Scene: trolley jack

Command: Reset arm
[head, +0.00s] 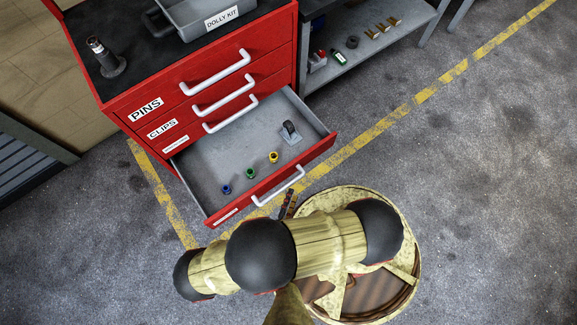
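My arm crosses the lower middle of the head view, in front of the open drawer (210,172) of the red cabinet (185,75). My gripper is mostly or wholly hidden behind my arm links. A small dark piece (288,204) shows just above the arm, near the drawer's white handle (278,187); I cannot tell if it is part of the gripper. Whether the gripper is open or holds something does not show.
The pulled-out drawer holds blue (227,189), green (250,173) and yellow (273,157) small parts and a grey bracket (290,132). A shelf (372,50) stands behind. The floor (480,170) at right is clear.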

